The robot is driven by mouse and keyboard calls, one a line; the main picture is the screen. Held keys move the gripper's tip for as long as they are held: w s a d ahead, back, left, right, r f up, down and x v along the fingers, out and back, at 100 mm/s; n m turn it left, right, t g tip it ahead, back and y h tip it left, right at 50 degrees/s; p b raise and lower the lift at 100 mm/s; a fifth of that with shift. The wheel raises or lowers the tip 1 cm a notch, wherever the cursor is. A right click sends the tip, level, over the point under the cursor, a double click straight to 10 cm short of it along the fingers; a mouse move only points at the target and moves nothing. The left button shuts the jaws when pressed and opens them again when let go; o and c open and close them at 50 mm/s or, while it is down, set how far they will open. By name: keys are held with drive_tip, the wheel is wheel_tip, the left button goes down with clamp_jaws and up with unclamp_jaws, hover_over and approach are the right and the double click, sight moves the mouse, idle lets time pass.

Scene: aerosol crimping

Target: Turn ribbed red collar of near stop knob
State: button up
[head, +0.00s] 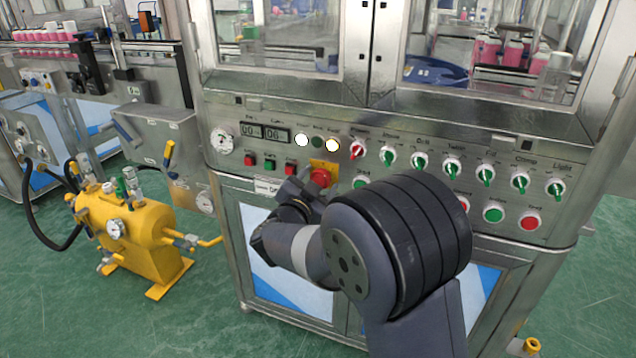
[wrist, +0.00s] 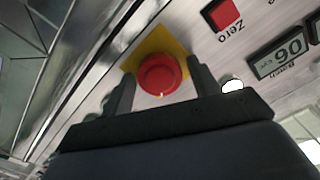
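The near stop knob is a round red knob (head: 320,178) on a yellow plate (head: 324,164), set in the machine's steel control panel. In the wrist view the red knob (wrist: 159,75) shows whole, with its yellow plate (wrist: 141,55) behind it. My gripper (head: 306,184) is close to the knob in the head view, at its left. In the wrist view my gripper (wrist: 162,80) is open, with one finger on each side of the knob. Gaps show between fingers and knob. I cannot tell whether the fingertips reach the collar's depth; its ribs are too small to make out.
A row of green selector switches (head: 420,160) runs right of the knob. A red Zero button (wrist: 222,14) and a digital display (wrist: 280,59) are nearby. A yellow tank (head: 135,235) stands on the floor at left. The green floor in front is mostly clear.

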drive_tip(key=shift+o, duration=0.6)
drive_tip(key=shift+s, duration=0.1)
drive_tip(key=shift+s+a, duration=0.2)
drive_tip(key=shift+s, duration=0.1)
drive_tip(key=p+v, duration=0.2)
drive_tip(key=v, duration=0.8)
drive_tip(key=shift+d, duration=0.1)
drive_tip(key=b+x, duration=0.2)
drive_tip(key=x, duration=0.8)
drive_tip(key=shift+w+d, duration=0.15)
drive_tip(key=shift+w, duration=0.2)
drive_tip(key=shift+n, duration=0.3)
